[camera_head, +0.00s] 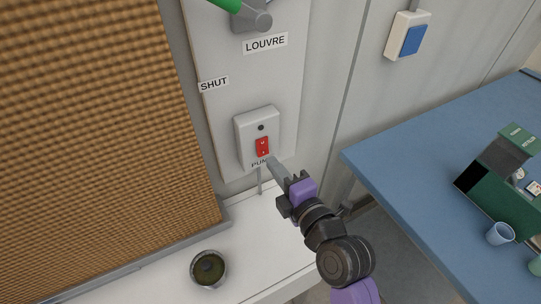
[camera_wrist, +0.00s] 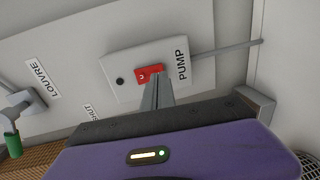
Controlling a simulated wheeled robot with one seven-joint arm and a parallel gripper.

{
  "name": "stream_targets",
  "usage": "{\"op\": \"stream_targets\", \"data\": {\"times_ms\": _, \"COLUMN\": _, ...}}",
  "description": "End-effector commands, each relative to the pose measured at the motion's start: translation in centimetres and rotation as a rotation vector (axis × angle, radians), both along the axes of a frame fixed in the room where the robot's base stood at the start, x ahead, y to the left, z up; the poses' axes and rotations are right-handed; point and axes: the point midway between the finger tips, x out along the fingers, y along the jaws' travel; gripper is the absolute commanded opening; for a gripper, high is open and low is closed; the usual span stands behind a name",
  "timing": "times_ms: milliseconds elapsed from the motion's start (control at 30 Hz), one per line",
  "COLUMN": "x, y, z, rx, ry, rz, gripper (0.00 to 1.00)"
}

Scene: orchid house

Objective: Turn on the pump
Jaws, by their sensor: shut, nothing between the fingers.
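The pump switch is a red rocker (camera_head: 262,147) on a white box (camera_head: 243,128) labelled PUMP, mounted on the wall panel. A small dark round spot (camera_head: 261,127) sits above the rocker. The rocker also shows in the wrist view (camera_wrist: 149,73), with the PUMP label to its right. My gripper (camera_head: 271,163) is shut and empty. Its fingertips are just at the lower part of the rocker in the head view. In the wrist view the fingertips (camera_wrist: 156,79) overlap the rocker's edge; I cannot tell whether they touch it.
A green-handled louvre lever (camera_head: 258,20) is above, with LOUVRE and SHUT labels. A brown pad (camera_head: 90,130) fills the left. A bowl (camera_head: 208,268) stands on the white bench (camera_head: 150,286). A blue table (camera_head: 400,165) with a green box (camera_head: 500,190) is at right, below a blue switch (camera_head: 412,40).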

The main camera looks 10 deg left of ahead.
Motion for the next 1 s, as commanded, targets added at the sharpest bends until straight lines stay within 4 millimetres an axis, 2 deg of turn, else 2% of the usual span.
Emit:
{"op": "stream_targets", "data": {"times_ms": 233, "x": 1.8, "y": 1.2, "z": -0.2, "rx": 0.000, "ry": 0.000, "rz": 0.001, "gripper": 0.00}}
{"op": "stream_targets", "data": {"times_ms": 667, "x": 2.0, "y": 1.4, "z": -0.4, "rx": 0.001, "ry": -0.001, "rz": 0.000, "gripper": 0.00}}
{"op": "stream_targets", "data": {"times_ms": 900, "x": 2.3, "y": 1.6, "z": -1.1, "rx": 0.017, "ry": -0.026, "rz": 0.000, "gripper": 0.00}}
{"op": "stream_targets", "data": {"times_ms": 1000, "x": 2.3, "y": 1.6, "z": -0.4, "rx": 0.016, "ry": -0.024, "rz": 0.000, "gripper": 0.00}}
